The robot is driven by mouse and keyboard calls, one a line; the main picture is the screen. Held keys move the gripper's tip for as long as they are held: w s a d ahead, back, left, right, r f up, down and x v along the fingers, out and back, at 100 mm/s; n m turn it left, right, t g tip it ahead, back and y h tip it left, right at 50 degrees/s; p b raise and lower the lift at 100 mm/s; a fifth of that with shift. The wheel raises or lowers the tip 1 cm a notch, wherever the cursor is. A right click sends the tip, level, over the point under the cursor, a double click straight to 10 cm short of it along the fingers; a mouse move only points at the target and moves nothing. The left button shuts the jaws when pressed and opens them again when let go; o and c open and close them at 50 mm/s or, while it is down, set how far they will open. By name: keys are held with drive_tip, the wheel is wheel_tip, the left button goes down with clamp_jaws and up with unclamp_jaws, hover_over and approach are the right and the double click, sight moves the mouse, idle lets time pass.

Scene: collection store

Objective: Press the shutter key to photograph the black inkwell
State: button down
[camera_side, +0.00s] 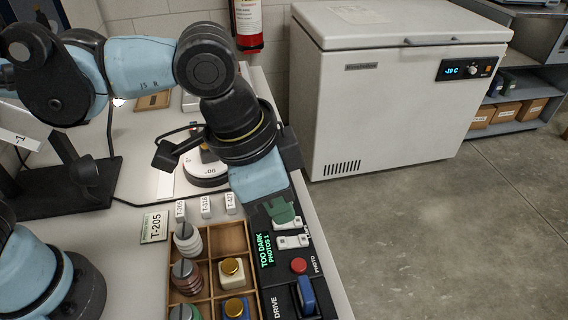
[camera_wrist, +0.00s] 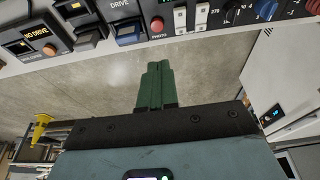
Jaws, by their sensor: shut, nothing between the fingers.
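The red round button marked PHOTO (camera_side: 299,265) is on the dark control panel, below the white keys; it also shows in the wrist view (camera_wrist: 157,25). My gripper (camera_side: 281,211) has green fingers, shut and empty, beside the upper white key in the side view. In the wrist view my gripper (camera_wrist: 157,66) shows its fingertips below the red button in the picture, with a gap between. A small display (camera_side: 264,249) reads "TOO DARK PHOTOS 1". A round white turntable (camera_side: 205,180) carries something mostly hidden by my arm; I cannot tell if it is the black inkwell.
White keys (camera_side: 293,241) and a blue lever (camera_side: 306,295) marked DRIVE flank the button. A wooden tray (camera_side: 211,292) holds jars and stacked discs left of the panel. A white freezer (camera_side: 390,110) stands behind. Open floor lies right of the table.

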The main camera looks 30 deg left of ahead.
hover_over(297, 263)
wheel_tip(297, 263, down, 10)
drive_tip(key=shift+a+f, duration=0.15)
drive_tip(key=shift+f, duration=0.05)
drive_tip(key=shift+s+f, duration=0.1)
drive_tip(key=shift+f, duration=0.95)
drive_tip(key=shift+f, duration=0.1)
drive_tip(key=shift+f, duration=0.85)
drive_tip(key=shift+r, duration=0.1)
drive_tip(key=w+d+v, duration=0.1)
drive_tip(key=v, duration=1.3)
drive_tip(key=shift+r, duration=0.35)
drive_tip(key=shift+a, duration=0.1)
